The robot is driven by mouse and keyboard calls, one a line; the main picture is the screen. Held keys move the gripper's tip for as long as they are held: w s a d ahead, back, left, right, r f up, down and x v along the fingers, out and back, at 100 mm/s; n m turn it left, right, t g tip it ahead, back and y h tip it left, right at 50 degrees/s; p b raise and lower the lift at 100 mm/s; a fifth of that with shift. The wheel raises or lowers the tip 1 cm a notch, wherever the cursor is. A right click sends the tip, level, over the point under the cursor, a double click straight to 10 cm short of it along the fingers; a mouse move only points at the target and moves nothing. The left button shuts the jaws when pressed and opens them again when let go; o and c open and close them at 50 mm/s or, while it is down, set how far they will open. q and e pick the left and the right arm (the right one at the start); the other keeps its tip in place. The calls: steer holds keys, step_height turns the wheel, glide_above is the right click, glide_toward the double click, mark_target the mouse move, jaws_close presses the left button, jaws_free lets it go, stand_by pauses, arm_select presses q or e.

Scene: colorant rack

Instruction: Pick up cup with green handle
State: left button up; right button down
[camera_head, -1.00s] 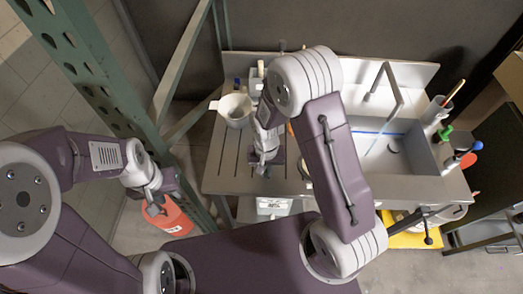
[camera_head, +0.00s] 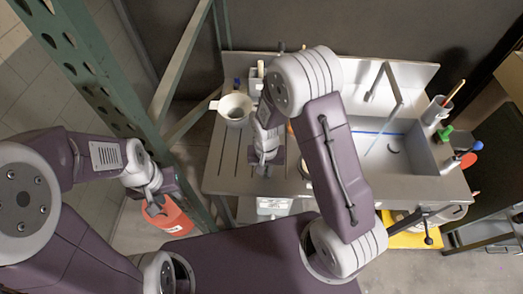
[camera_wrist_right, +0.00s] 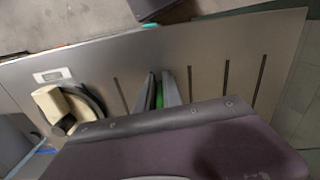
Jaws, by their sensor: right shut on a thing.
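My right gripper (camera_head: 265,168) is low over the grooved left part of the counter. In the right wrist view its fingers (camera_wrist_right: 161,88) are shut on a narrow green piece (camera_wrist_right: 159,95), which looks like the green handle. The body of the cup is hidden by the gripper, so I cannot tell whether it is clear of the counter. My left gripper (camera_head: 153,200) is at the left, above or beside a red container (camera_head: 172,217); its finger opening is not clear.
The steel counter (camera_head: 225,160) has a sink (camera_head: 405,155) at the right. A white funnel-like vessel (camera_head: 235,107) stands at the back left. A green-topped item (camera_head: 445,132) is by the sink's right edge. A beige item (camera_wrist_right: 62,105) is beside my right gripper. A green post (camera_head: 85,70) rises at the left.

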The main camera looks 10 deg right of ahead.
stand_by(0.3)
steer(key=shift+r, duration=0.85)
steer(key=r, duration=0.2)
steer(key=shift+d+r, duration=0.25)
steer(key=shift+r, duration=0.05)
steer(key=d+r+b, duration=0.1)
steer(key=d+r, duration=0.5)
steer(key=d, duration=0.5)
steer(key=shift+s+r, duration=0.2)
steer(key=shift+r, duration=0.15)
